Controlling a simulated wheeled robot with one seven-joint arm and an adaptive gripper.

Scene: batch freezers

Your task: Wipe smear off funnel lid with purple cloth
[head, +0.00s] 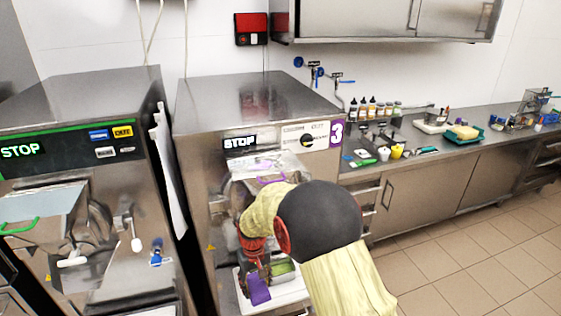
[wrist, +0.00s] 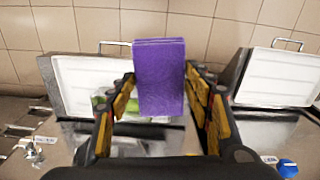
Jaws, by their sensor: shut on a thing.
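My gripper (head: 258,273) points down in front of the machine marked 3, and its fingers are shut on the folded purple cloth (head: 259,290). In the wrist view the cloth (wrist: 159,78) stands between the two fingers and sticks out past their tips. The metal funnel lid (head: 262,164) is on the front of machine 3, above my gripper, with a purple handle (head: 271,180). My arm hides part of the area below the lid.
A white tray (head: 290,294) with a green item (head: 283,268) is below my gripper. A second machine with a STOP display (head: 20,151) and green handle stands at left. A counter with bottles (head: 372,108) and a yellow sponge-like item (head: 465,132) runs right; the tiled floor is clear.

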